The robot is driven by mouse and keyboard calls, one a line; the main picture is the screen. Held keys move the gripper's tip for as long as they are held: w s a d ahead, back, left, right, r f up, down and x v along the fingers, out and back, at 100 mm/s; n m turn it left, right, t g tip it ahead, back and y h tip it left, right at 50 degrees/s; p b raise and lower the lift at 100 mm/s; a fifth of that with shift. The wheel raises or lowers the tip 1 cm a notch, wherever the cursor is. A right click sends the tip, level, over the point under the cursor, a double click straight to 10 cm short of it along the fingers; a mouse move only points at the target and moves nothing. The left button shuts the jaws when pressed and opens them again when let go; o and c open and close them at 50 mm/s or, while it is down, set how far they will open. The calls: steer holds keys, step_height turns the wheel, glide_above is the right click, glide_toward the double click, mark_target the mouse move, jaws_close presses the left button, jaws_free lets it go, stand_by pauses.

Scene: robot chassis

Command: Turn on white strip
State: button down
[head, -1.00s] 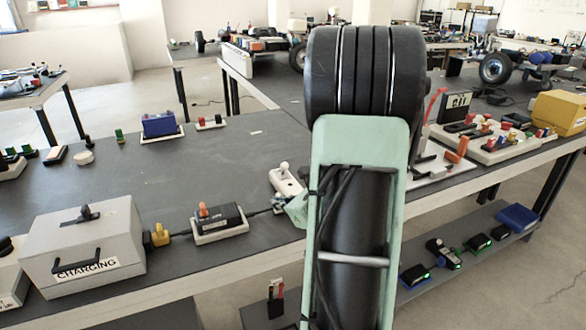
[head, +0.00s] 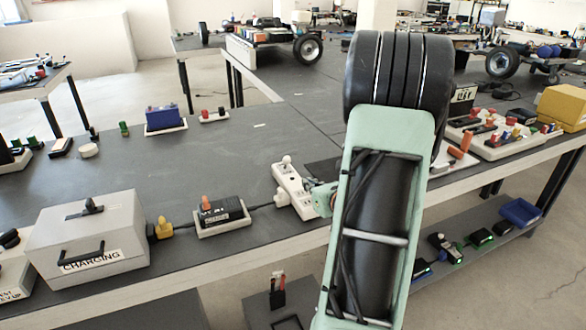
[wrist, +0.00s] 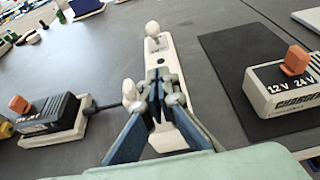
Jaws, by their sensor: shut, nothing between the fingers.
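The white strip (head: 295,190) lies on the grey table, left of my arm in the head view. A knob with a round white ball top stands at its far end. In the wrist view the strip (wrist: 155,55) runs away from me, with the white ball knob (wrist: 152,29) upright at its far end. My gripper (wrist: 160,84) is shut and empty, over the middle of the strip and nearer to me than the knob. Whether its tips touch the strip I cannot tell. In the head view my gripper (head: 322,196) is partly hidden by my arm.
A black charger with an orange switch (head: 221,213) is left of the strip, joined by a dark cable. A grey charging box (head: 88,240) stands further left. In the wrist view a white charger (wrist: 285,92) sits on a black mat (wrist: 225,55) at right.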

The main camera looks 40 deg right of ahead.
mark_target(298, 186)
steer(key=x, duration=0.7)
steer(key=shift+w+f, duration=0.2)
steer(key=shift+w, duration=0.05)
steer(key=w, duration=0.2)
steer(key=w+r, duration=0.1)
steer(key=shift+w+d+r, duration=0.1)
steer(key=shift+d, duration=0.3)
steer(key=shift+w+d+r, duration=0.1)
steer(key=shift+w+r, duration=0.1)
steer(key=shift+w, duration=0.25)
steer(key=shift+r, duration=0.1)
